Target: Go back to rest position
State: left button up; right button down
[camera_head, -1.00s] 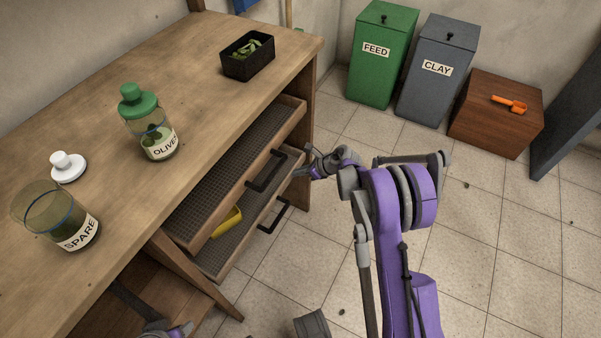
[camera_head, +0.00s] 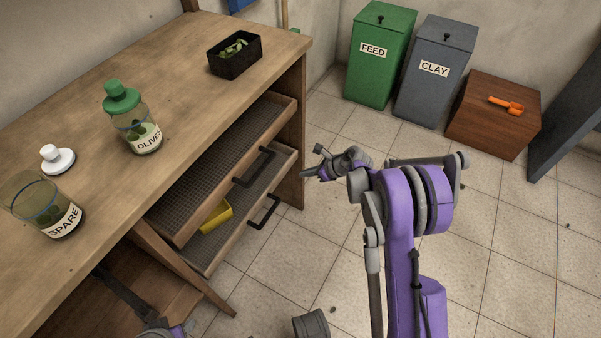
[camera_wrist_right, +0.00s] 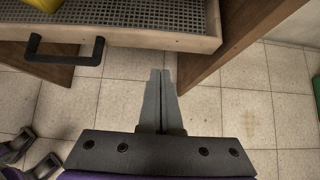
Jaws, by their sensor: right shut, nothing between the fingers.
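My right gripper (camera_head: 306,174) is in the head view, to the right of the open drawers and apart from them, in free air above the floor. In the right wrist view its two fingers (camera_wrist_right: 161,82) lie together with nothing between them. The right wrist view also shows a drawer (camera_wrist_right: 205,44) with a dark handle just beyond the fingertips, at the upper left.
The wooden workbench (camera_head: 190,112) has two drawers pulled out, the upper drawer (camera_head: 235,190) and the lower drawer (camera_head: 285,165); a yellow thing (camera_head: 215,215) lies in the lower one. The olives jar (camera_head: 143,136), spare jar (camera_head: 60,222), white lid (camera_head: 58,161) and black tray (camera_head: 236,66) stand on top. Feed bin (camera_head: 372,75), clay bin (camera_head: 430,85) and brown box (camera_head: 488,128) stand behind.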

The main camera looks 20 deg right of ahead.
jog(key=p+v, duration=0.1)
jog(key=v, duration=0.5)
jog(key=shift+r, duration=0.25)
jog(key=shift+s, duration=0.15)
